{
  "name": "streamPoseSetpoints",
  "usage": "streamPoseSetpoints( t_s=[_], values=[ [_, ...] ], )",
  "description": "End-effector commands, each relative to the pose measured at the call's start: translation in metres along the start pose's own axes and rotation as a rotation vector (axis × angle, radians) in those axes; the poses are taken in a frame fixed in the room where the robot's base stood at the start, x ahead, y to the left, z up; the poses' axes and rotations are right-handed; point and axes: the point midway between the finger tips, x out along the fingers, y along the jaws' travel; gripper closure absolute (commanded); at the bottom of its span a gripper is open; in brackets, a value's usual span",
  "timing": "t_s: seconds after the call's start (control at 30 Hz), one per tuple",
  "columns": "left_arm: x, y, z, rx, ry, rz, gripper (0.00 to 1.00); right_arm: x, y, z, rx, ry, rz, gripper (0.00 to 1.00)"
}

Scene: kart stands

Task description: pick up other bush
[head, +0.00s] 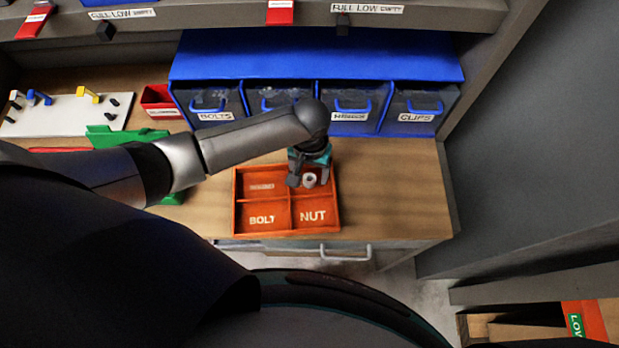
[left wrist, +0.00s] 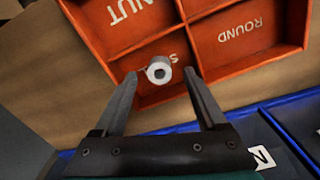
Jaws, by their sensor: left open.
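A small pale grey bush (head: 309,180), ring-shaped with a dark hole, sits in the back right compartment of the orange divided tray (head: 236,200). It also shows in the left wrist view (left wrist: 159,70), between and just beyond my open fingers. My left gripper (head: 303,180) is over that compartment, pointing down, open and empty. In the left wrist view the two fingers (left wrist: 160,92) stand on either side of the bush, apart from it as far as I can tell. The compartment's label is mostly hidden. My right gripper is not in view.
The tray's other compartments read BOLT, NUT and ROUND. Behind it stand blue bins (head: 350,110) with handles under a blue lid. A white board (head: 70,114), a red bin (head: 160,100) and a green part (head: 118,137) lie left. Bare wood (head: 395,190) is free right of the tray.

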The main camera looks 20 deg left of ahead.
Motion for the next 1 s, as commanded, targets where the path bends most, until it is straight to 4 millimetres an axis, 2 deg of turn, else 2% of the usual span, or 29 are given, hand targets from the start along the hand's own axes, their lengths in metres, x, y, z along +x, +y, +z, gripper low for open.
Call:
streamPoseSetpoints(
  t_s=[0.1,0.4,1.0],
  values=[
    [0.0115,0.0003,-0.0001,0.002,0.001,0.0,0.26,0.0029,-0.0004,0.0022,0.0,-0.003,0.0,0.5],
    [0.0133,0.0003,-0.0003,0.002,0.002,0.0,0.28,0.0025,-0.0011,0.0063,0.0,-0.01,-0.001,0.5],
    [0.0132,-0.0001,-0.0003,0.001,0.001,0.0,0.96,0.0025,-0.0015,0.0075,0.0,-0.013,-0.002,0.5]
  ],
)
